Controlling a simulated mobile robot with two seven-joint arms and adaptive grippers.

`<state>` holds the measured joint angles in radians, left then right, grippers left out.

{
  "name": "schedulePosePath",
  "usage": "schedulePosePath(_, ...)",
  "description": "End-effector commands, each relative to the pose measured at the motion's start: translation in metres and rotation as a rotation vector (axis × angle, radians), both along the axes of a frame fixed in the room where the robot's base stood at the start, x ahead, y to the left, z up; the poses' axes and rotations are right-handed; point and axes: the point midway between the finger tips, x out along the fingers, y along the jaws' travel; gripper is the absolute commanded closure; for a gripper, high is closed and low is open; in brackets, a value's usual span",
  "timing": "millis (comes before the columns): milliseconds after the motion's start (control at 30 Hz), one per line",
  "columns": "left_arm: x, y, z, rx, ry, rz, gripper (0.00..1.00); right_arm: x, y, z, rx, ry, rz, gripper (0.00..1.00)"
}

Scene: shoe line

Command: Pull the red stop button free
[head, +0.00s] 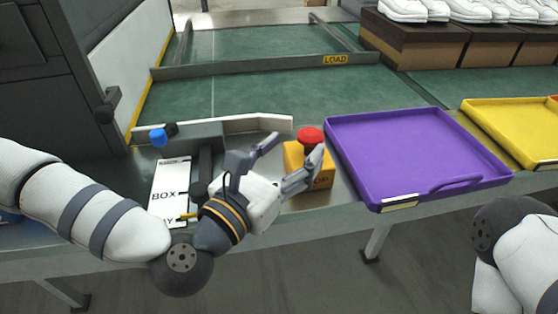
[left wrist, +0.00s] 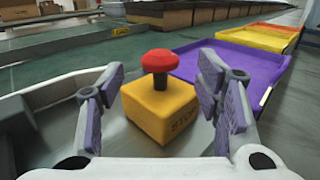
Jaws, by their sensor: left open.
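The red stop button (head: 310,136) is a mushroom-shaped cap on top of a yellow box (head: 322,181) marked STOP, at the front edge of the table. In the left wrist view the red cap (left wrist: 160,61) stands on a dark stem above the yellow box (left wrist: 160,108). My left gripper (head: 293,158) is open, with its fingers reaching toward the box. In the left wrist view the fingers of the left gripper (left wrist: 155,100) are spread to either side of the box, and nothing is between the pads at the near end. My right gripper is out of view.
A purple tray (head: 420,150) lies just right of the box, with a yellow tray (head: 515,125) beyond it. A BOX sign (head: 171,188) and a blue knob (head: 158,138) are to the left. A white rail (head: 230,125) runs behind. The green belt (head: 290,97) is clear.

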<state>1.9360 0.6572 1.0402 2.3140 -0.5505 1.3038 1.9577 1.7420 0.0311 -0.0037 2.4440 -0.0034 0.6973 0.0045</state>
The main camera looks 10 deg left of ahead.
Motion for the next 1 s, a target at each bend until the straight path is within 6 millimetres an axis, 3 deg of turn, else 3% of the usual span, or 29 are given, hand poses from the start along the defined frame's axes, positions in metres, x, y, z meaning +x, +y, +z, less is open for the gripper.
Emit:
schedulePosePath(100,-0.025,0.013,0.0,-0.001,0.002,0.0,0.41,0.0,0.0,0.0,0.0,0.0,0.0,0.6)
schedulePosePath(267,-0.044,0.023,0.0,0.0,0.0,0.0,0.41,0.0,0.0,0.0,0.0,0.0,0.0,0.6)
schedulePosePath(767,-0.049,0.022,-0.002,0.017,0.002,-0.008,0.41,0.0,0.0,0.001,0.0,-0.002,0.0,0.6)
schedulePosePath(867,-0.07,0.004,-0.03,0.183,0.033,-0.098,0.41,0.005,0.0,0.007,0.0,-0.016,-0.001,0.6)
schedulePosePath(967,-0.125,-0.02,-0.09,0.54,0.063,-0.329,0.41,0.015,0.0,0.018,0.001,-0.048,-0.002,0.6)
schedulePosePath(1000,-0.155,-0.023,-0.117,0.703,0.063,-0.453,0.41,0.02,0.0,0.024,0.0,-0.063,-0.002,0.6)
